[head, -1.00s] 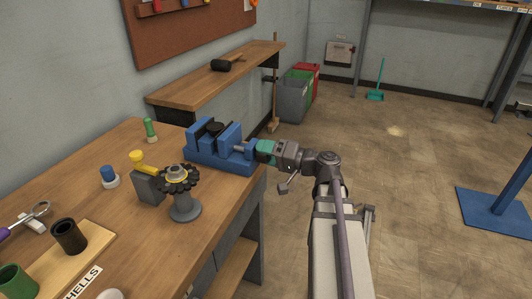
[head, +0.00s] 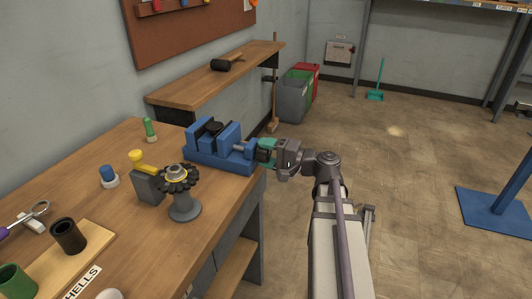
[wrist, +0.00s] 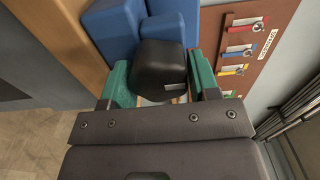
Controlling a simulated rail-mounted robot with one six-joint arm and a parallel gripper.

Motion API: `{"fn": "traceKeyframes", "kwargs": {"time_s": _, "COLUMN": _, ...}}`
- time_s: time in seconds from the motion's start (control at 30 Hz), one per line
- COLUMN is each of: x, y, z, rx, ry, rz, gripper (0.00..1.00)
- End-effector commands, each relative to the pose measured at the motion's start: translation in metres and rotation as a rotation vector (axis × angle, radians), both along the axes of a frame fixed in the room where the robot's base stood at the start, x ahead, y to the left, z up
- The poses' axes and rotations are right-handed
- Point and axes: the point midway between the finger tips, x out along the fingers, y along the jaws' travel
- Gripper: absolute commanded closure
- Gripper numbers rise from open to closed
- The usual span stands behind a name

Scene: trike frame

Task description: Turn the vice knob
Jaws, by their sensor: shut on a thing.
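The blue vice (head: 215,145) stands at the right edge of the wooden workbench, with a dark round piece between its jaws. Its black knob (head: 263,154) is on the side facing my arm. My gripper (head: 266,151) is at the knob. In the wrist view the black knob (wrist: 161,68) sits between the two green fingers of my gripper (wrist: 162,85), which are shut on it. A small pale mark shows on the knob. The blue vice body (wrist: 132,27) is just beyond it. The knob's far side is hidden.
A grey stand with a toothed disc (head: 183,190), a yellow-topped grey block (head: 147,182) and a blue-capped piece (head: 109,176) stand on the workbench (head: 130,235). A shelf (head: 215,75) with a mallet is behind.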

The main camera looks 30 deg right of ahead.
Motion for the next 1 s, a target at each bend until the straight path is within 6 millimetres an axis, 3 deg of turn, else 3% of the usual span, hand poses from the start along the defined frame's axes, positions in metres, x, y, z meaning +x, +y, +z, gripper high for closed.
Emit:
{"fn": "traceKeyframes", "kwargs": {"time_s": 0.2, "x": 0.000, "y": 0.000, "z": 0.000, "rx": -0.001, "ry": 0.000, "rz": 0.000, "gripper": 0.68}}
{"fn": "traceKeyframes", "kwargs": {"time_s": 0.23, "x": 0.000, "y": 0.000, "z": 0.000, "rx": -0.002, "ry": 0.000, "rz": 0.000, "gripper": 0.43}}
{"fn": "traceKeyframes", "kwargs": {"time_s": 0.47, "x": 0.000, "y": 0.000, "z": 0.000, "rx": -0.002, "ry": 0.000, "rz": 0.000, "gripper": 0.21}}
{"fn": "traceKeyframes", "kwargs": {"time_s": 0.77, "x": -0.003, "y": -0.002, "z": 0.000, "rx": -0.002, "ry": -0.001, "rz": -0.001, "gripper": 0.21}}
{"fn": "traceKeyframes", "kwargs": {"time_s": 1.0, "x": -0.033, "y": -0.028, "z": 0.000, "rx": -0.002, "ry": -0.001, "rz": -0.004, "gripper": 0.21}}
